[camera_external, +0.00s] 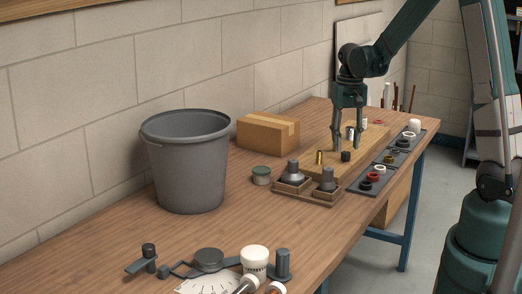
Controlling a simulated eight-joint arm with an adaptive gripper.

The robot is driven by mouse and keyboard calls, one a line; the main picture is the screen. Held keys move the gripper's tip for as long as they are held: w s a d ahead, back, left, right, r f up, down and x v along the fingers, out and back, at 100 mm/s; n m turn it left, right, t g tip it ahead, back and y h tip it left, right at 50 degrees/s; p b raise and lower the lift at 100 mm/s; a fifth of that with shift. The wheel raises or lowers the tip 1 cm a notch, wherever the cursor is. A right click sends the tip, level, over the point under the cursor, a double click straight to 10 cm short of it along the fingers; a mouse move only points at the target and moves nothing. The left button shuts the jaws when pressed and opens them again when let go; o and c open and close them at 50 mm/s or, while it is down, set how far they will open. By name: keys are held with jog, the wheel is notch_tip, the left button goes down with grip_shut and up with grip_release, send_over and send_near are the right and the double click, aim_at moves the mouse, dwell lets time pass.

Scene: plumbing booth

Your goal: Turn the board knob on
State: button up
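A light wooden board (374,138) lies on the workbench near the wall, with small fittings on it. A small dark knob-like piece (346,156) stands on the board, and a brass cylinder (319,157) is left of it. My gripper (347,143) points down over the board with its two fingers apart. Its fingertips are close to the dark piece, just above and behind it in the picture. I cannot tell whether a finger touches anything, or which way the knob is set.
A grey bucket (187,165) and a cardboard box (268,136) stand along the wall. A wooden tray (307,199) with two grey fittings is in front of the board. A dark strip (382,173) with rings lies at the right edge. Tools and a dial sheet (207,284) are in front.

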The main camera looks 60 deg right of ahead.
aim_at(346, 152)
notch_tip(346, 152, up, 8)
jog(key=shift+r, duration=0.25)
dwell(0.5)
jog(key=shift+a, duration=0.1)
jog(key=s+a+r+n+t, duration=0.1)
jog(key=a+r+n, duration=0.15)
jog(key=a, duration=0.45)
jog(key=s+a+r+n+t+h, duration=0.1)
jog(key=s+a+r, duration=0.1)
jog(key=a+r, duration=0.3)
jog(key=s+a+r+n+t, duration=0.1)
jog(key=a+r, duration=0.1)
jog(key=a, duration=0.6)
jog(key=s+a+n+t, duration=0.2)
jog(key=s+a, duration=0.3)
jog(key=a, duration=0.3)
jog(key=s+a+n+t+y, duration=0.1)
jog(key=s+a+n+t, duration=0.1)
jog(key=s+a, duration=0.4)
jog(key=shift+a+r+n, duration=0.35)
jog(key=shift+a+n, duration=0.3)
jog(key=shift+a, duration=0.25)
jog(key=shift+r, duration=0.1)
dwell(0.7)
